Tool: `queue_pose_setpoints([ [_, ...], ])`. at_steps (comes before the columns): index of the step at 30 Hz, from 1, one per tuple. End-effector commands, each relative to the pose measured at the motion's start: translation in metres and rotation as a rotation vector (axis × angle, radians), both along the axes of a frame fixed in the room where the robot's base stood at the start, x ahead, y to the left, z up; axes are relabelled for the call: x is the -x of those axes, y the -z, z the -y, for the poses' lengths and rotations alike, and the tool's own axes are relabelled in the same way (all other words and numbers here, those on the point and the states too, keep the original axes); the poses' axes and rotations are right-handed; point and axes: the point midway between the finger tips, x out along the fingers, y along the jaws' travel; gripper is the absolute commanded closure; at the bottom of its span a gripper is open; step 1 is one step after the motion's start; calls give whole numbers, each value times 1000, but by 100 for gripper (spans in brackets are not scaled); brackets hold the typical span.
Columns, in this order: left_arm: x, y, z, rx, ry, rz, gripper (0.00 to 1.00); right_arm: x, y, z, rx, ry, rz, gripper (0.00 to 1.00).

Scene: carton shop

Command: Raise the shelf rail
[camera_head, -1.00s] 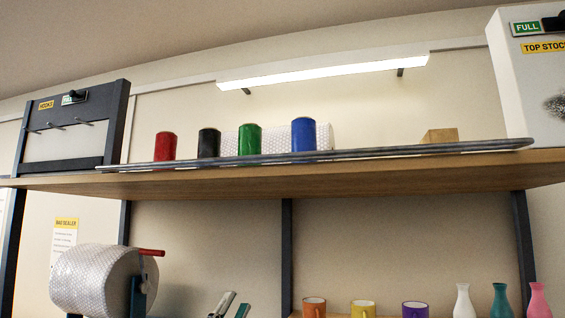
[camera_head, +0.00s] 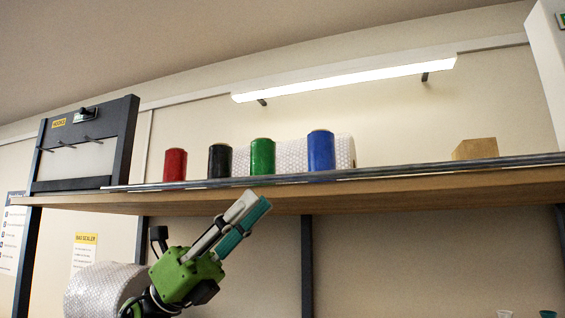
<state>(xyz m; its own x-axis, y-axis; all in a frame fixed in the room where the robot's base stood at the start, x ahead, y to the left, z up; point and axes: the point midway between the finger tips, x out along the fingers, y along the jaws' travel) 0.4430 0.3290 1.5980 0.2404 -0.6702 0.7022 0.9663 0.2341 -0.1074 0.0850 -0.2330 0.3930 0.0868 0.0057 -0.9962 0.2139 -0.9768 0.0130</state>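The shelf rail (camera_head: 400,173) is a thin grey metal bar along the front edge of the wooden top shelf (camera_head: 420,188). It lies low, in front of the bases of the cans. My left gripper (camera_head: 254,205) is green with pale and teal fingers. It points up and right, just below the shelf's front edge, and appears apart from the rail. Its fingers lie close together at this angle, so I cannot tell whether they are open. My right gripper is not in view.
Red (camera_head: 175,165), black (camera_head: 220,161), green (camera_head: 262,157) and blue (camera_head: 321,150) cylinders stand behind the rail, with a bubble-wrap roll (camera_head: 345,152) behind them. A wooden block (camera_head: 475,149) sits at right. A dark hook frame (camera_head: 85,145) stands at left. Another bubble-wrap roll (camera_head: 95,292) is below.

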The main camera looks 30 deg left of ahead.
Motion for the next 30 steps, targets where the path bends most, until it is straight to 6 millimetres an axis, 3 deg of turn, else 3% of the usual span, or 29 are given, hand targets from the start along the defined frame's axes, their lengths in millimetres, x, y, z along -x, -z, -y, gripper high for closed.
queue_pose_setpoints([
  [1,-1,-15,8,1,3,4,77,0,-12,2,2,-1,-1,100],
  [9,-13,-45,39,1,3,1,77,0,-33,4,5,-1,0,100],
  [23,-18,-52,50,1,2,0,77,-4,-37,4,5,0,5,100],
  [24,-17,-52,50,1,2,0,79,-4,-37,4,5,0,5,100],
  [27,-18,-52,50,1,2,0,100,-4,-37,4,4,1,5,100],
  [30,-18,-52,50,1,2,0,100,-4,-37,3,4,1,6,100],
])
